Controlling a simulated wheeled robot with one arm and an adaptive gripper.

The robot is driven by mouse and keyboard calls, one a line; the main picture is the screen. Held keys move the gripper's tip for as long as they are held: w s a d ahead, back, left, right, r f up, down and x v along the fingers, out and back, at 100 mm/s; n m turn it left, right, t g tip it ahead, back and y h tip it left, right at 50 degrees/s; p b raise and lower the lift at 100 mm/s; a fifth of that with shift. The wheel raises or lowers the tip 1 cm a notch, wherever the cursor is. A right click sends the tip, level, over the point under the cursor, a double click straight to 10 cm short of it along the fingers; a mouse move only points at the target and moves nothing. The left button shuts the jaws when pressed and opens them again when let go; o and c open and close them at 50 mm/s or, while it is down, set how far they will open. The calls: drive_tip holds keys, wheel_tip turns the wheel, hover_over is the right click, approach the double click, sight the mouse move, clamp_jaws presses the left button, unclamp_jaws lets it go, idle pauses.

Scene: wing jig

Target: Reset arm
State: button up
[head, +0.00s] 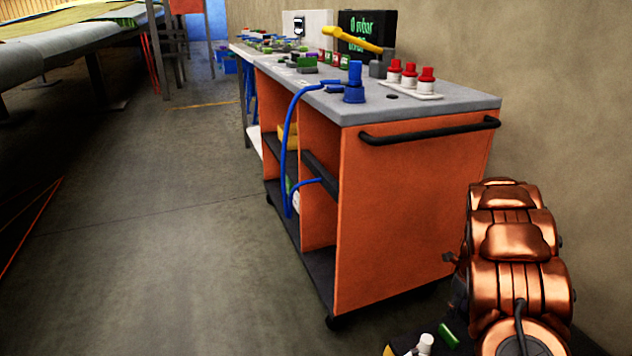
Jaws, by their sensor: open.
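My copper-coloured arm (515,250) is folded up at the lower right, beside the orange cart. Its stacked links fill that corner of the head view. My gripper cannot be made out; it is hidden by the arm or out of frame. A small dark part shows at the arm's left edge, too little to identify. A green block (449,335) and a white item (425,344) show at the bottom edge, left of the arm.
An orange cart (400,215) with a grey top stands close ahead, left of the arm. It carries red-capped items (410,78), a blue tool (354,83) and a hanging blue hose (286,150). A wall is at right. Open floor (180,250) lies left, towards the wing (60,47).

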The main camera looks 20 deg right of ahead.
drive_tip(key=s+a+r+n+p, duration=0.2)
drive_tip(key=a+r+n+p, duration=0.5)
drive_tip(key=r, duration=0.5)
drive_tip(key=s+a+r+n+p, duration=0.2)
drive_tip(key=a+r+n+p, duration=0.2)
drive_tip(key=a+r+p, duration=0.55)
drive_tip(key=s+a+r+n+p, duration=0.3)
drive_tip(key=a+r+n, duration=0.35)
drive_tip(key=r, duration=0.85)
drive_tip(key=s+a+r+n+g+p, duration=0.1)
drive_tip(key=s+a+r+n+p, duration=0.6)
drive_tip(key=s+r+n+p, duration=0.1)
drive_tip(key=s+a+r+n+p, duration=0.8)
drive_tip(key=s+r, duration=0.3)
drive_tip(key=r, duration=0.2)
drive_tip(key=shift+r+n+g, duration=0.2)
drive_tip(key=shift+n+g, duration=0.2)
drive_tip(key=shift+n, duration=0.45)
drive_tip(key=shift+s+d, duration=0.1)
drive_tip(key=shift+d, duration=0.05)
